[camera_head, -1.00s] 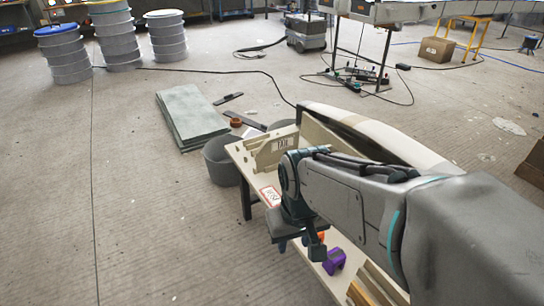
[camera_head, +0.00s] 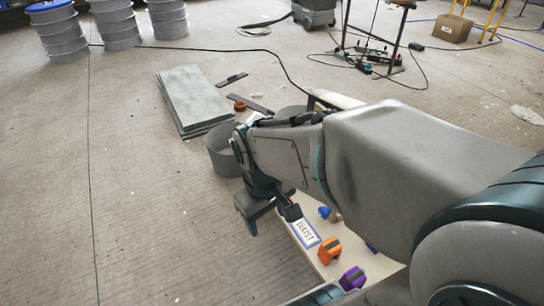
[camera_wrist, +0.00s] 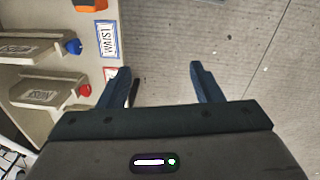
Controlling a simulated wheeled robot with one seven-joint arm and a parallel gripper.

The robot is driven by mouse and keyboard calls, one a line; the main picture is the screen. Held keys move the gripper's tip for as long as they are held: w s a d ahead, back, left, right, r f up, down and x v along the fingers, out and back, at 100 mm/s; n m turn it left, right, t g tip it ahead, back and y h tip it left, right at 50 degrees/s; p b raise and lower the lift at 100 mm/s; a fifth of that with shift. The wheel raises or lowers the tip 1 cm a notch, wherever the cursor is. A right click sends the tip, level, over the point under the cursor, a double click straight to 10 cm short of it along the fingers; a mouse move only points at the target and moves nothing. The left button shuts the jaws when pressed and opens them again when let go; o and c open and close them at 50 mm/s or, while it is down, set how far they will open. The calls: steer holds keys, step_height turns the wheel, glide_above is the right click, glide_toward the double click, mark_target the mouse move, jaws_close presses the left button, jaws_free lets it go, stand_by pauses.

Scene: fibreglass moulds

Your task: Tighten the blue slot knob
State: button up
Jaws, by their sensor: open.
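The blue slot knob (camera_wrist: 73,46) sits at the end of a beige slotted block at the left of the wrist view. A blue knob, apparently the same one, shows in the head view (camera_head: 324,211), just right of my gripper. My gripper (camera_wrist: 160,68) is open and empty, its two dark fingers apart over bare floor. The knob lies left of the left finger and outside the jaws. In the head view my gripper (camera_head: 270,218) hangs beside the bench edge, left of the "WAIST" label (camera_head: 306,232); my arm hides much of the bench.
A red knob (camera_wrist: 85,90) sits on a neighbouring block, near the left finger. An orange clamp-like piece (camera_head: 329,250) and a purple one (camera_head: 352,278) stand on the bench. A grey bucket (camera_head: 222,152) stands on the floor beyond my gripper.

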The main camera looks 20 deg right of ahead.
steer(key=d+f+n+g+h, duration=0.4)
steer(key=f+n+g, duration=0.15)
steer(key=n, duration=0.65)
steer(key=m+t+h+b, duration=0.2)
steer(key=m+t+h, duration=0.75)
steer(key=m, duration=2.15)
glide_toward(321, 213)
steer(key=w+d+g+h, duration=0.1)
steer(key=d, duration=0.1)
steer(key=d+f+g+h+b, duration=0.1)
steer(key=d, duration=0.2)
steer(key=w+d+f+g+h+b, duration=0.1)
steer(key=d, duration=0.2)
steer(key=shift+w+d+f+h, duration=0.2)
steer(key=shift+w+h, duration=0.1)
steer(key=shift+h, duration=0.05)
steer(key=c, duration=1)
